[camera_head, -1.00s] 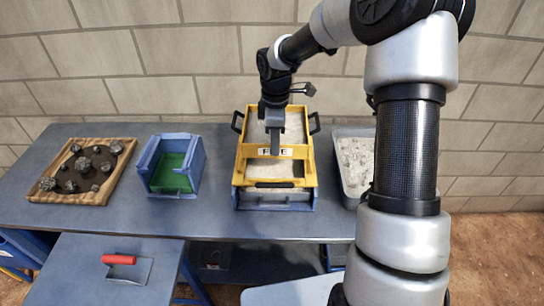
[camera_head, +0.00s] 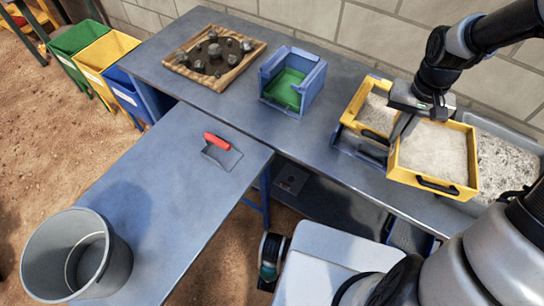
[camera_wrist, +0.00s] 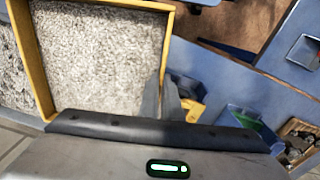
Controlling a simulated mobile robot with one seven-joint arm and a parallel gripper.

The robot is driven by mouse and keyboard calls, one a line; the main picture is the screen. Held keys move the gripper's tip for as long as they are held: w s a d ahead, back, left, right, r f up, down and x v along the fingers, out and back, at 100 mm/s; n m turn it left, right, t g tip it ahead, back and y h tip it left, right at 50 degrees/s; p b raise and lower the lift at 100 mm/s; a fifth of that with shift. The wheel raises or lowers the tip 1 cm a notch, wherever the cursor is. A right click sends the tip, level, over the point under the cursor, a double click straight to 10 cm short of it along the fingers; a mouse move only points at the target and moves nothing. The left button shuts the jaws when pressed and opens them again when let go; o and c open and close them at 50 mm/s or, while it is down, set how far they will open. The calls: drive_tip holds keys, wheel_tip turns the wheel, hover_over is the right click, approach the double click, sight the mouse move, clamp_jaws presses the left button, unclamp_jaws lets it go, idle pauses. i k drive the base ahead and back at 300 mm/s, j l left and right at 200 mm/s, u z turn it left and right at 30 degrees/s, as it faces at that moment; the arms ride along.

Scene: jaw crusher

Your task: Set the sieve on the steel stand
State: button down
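A yellow-framed sieve (camera_head: 474,160), with pale grit in it and a black handle, shows at the right in the head view. My gripper (camera_head: 403,126) is shut on its left wall. The sieve appears raised and overlaps a second yellow frame (camera_head: 352,97) in the blue-grey holder (camera_head: 358,150). In the wrist view the held sieve (camera_wrist: 165,48) fills the upper left, with a finger (camera_wrist: 168,100) at its wall; the fingertip contact is partly hidden. I cannot tell surely which piece is the steel stand.
The bench (camera_head: 215,90) bears a wooden tray (camera_head: 245,67) of rocks, a blue bin (camera_head: 312,95) and a grit tray (camera_head: 515,135). A lower table (camera_head: 175,200) bears a red-handled trowel (camera_head: 222,150) and has free room. A grey bucket (camera_head: 110,270) stands lower left.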

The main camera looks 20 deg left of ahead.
sight(168, 202)
drive_tip(key=k+l+u, duration=0.1)
drive_tip(key=u, duration=1.1)
drive_tip(key=i+l+u, duration=0.1)
drive_tip(key=u, duration=0.35)
drive_tip(key=l+u, duration=0.1)
drive_tip(key=u, duration=0.35)
drive_tip(key=l+u, duration=0.1)
drive_tip(key=u, duration=0.35)
